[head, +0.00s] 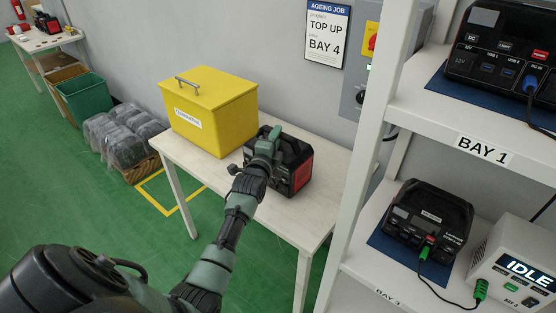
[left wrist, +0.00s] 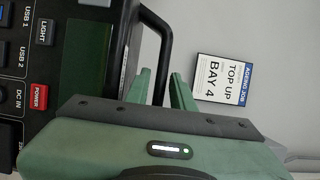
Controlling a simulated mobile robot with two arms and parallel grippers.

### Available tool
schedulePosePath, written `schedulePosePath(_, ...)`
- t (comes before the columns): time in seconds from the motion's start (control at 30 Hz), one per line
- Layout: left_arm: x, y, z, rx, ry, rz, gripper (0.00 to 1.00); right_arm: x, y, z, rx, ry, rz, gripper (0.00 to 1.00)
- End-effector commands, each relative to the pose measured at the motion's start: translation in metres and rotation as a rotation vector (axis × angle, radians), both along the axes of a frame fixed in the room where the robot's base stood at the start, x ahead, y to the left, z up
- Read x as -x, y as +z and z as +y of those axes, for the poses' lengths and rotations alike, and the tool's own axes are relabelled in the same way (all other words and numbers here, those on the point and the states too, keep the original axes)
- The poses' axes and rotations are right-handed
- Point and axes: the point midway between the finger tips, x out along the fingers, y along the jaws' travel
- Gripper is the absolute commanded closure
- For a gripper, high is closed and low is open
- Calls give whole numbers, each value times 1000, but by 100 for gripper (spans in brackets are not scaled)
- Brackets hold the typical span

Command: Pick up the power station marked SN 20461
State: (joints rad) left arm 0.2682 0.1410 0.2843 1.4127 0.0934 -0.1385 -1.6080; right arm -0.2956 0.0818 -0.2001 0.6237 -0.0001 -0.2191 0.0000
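A black power station with red sides (head: 294,172) stands on the small white table (head: 188,158), right of the yellow box. In the left wrist view its front panel (left wrist: 70,50) shows USB, LIGHT, DC IN and POWER markings. A white label (left wrist: 125,60) on it is seen too edge-on to read, so I cannot confirm SN 20461. My left gripper (head: 268,143) is at its top handle. In the left wrist view the black handle (left wrist: 163,45) passes between the two green fingers (left wrist: 161,88), which stand apart with narrow gaps beside it. My right gripper is not in view.
The lidded yellow box (head: 214,105) stands close left on the table. The white shelf rack (head: 365,150) at right holds a power station in BAY 1 (head: 500,50), another below (head: 428,222) with a green cable, and an IDLE unit (head: 520,272). The wall sign (head: 327,33) reads TOP UP, BAY 4.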

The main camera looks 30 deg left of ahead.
Motion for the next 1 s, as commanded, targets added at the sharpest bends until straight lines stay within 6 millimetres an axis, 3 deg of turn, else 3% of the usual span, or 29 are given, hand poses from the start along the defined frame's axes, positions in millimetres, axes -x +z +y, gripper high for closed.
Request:
schedulePosePath(0.17,0,0,0,0,0,0,76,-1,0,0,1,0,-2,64)
schedulePosePath(0.27,0,0,0,0,0,0,100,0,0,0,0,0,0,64)
schedulePosePath(1.0,0,0,0,0,0,0,100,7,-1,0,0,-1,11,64)
